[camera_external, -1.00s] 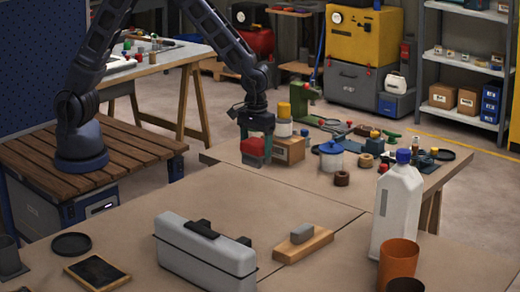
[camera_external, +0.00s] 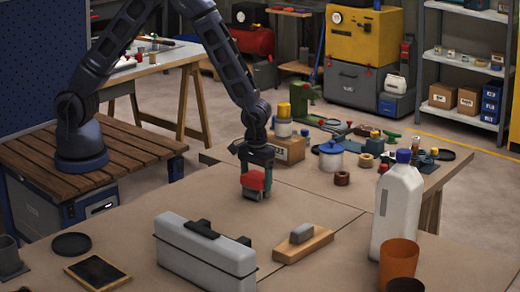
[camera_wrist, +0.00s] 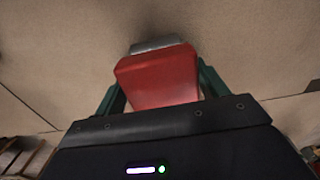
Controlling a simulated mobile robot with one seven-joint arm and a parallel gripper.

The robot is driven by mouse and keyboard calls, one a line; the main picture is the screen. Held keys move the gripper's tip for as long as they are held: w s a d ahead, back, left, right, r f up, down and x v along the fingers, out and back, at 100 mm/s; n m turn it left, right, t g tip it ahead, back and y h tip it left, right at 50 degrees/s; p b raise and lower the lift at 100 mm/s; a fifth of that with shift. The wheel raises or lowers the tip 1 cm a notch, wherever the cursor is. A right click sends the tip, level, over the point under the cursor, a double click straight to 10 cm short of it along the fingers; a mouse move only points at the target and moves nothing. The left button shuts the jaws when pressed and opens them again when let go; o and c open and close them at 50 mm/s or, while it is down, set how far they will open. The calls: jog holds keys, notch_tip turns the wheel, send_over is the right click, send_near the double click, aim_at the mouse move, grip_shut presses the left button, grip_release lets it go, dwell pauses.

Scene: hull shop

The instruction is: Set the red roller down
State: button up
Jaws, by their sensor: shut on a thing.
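The red roller (camera_external: 254,181) is between the fingers of my gripper (camera_external: 256,178) in the external view, with a grey part at its lower end. My gripper is shut on it and points down, close to the brown tabletop (camera_external: 215,195). I cannot tell whether the roller touches the table. In the wrist view the red body of the roller (camera_wrist: 158,78) fills the space between the green fingers of my gripper (camera_wrist: 160,85), and its grey end lies beyond, near the table surface.
A grey toolbox (camera_external: 195,255) and a wooden block with a grey top (camera_external: 303,243) stand in front. The table left of my gripper is clear.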

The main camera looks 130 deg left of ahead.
aim_at(256, 176)
jog(key=shift+f, duration=0.25)
jog(key=shift+s+d+f, duration=0.1)
jog(key=shift+f, duration=0.25)
jog(key=c, duration=0.6)
jog(key=o, duration=2)
jog(key=shift+o, duration=0.2)
jog(key=shift+r, duration=0.1)
notch_tip(256, 176, up, 13)
jog(key=shift+r, duration=0.15)
